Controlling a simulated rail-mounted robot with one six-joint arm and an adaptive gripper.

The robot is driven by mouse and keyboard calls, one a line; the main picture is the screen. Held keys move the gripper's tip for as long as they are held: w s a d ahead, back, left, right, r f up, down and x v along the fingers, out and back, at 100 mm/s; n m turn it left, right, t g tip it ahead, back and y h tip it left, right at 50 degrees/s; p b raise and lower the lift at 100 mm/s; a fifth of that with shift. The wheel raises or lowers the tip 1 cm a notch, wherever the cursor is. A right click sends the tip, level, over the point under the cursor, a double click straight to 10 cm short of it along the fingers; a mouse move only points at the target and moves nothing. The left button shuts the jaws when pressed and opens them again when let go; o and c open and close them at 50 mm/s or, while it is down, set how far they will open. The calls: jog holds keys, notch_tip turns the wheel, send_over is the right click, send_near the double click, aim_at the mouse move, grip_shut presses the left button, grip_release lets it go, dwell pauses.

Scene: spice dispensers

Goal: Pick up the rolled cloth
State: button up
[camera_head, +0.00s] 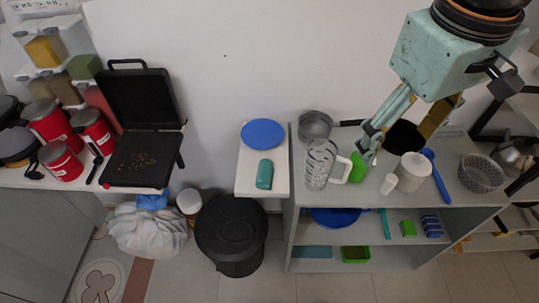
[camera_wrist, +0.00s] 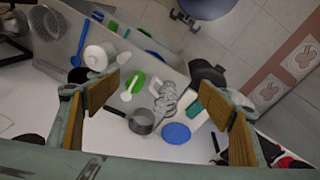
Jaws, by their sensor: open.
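The rolled cloth (camera_head: 264,174) appears to be the teal roll lying on a small white stand (camera_head: 277,186), just in front of a blue round lid (camera_head: 263,133). In the wrist view, a small teal shape (camera_wrist: 195,108) beside the blue lid (camera_wrist: 176,133) looks like the same roll. My gripper (camera_head: 402,128) is up and to the right of it, above the grey shelf. Its wood-coloured finger pads are wide apart in the wrist view (camera_wrist: 158,90), with nothing held between them.
The grey shelf top (camera_head: 448,190) holds a clear pitcher (camera_head: 320,165), a saucepan (camera_head: 315,125), a white canister (camera_head: 411,172) and a wire basket (camera_head: 481,173). A black open grill (camera_head: 140,125) stands at left. A black bin (camera_head: 231,232) stands below the stand.

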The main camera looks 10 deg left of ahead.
jog(key=w+a+f+n+g+p, duration=0.2)
jog(key=w+a+f+n, duration=0.4)
jog(key=w+a+f, duration=0.4)
jog(key=n+p, duration=0.2)
jog(key=n, duration=0.4)
send_over(265, 170)
notch_tip(265, 170, down, 12)
jog(key=shift+a+f, duration=0.1)
jog(key=shift+f, duration=0.05)
jog(key=shift+f, duration=0.1)
jog(key=shift+f, duration=4.2)
jog(key=shift+f, duration=0.15)
jog(key=shift+f, duration=2.45)
jog(key=shift+c, duration=0.3)
jog(key=c, duration=0.9)
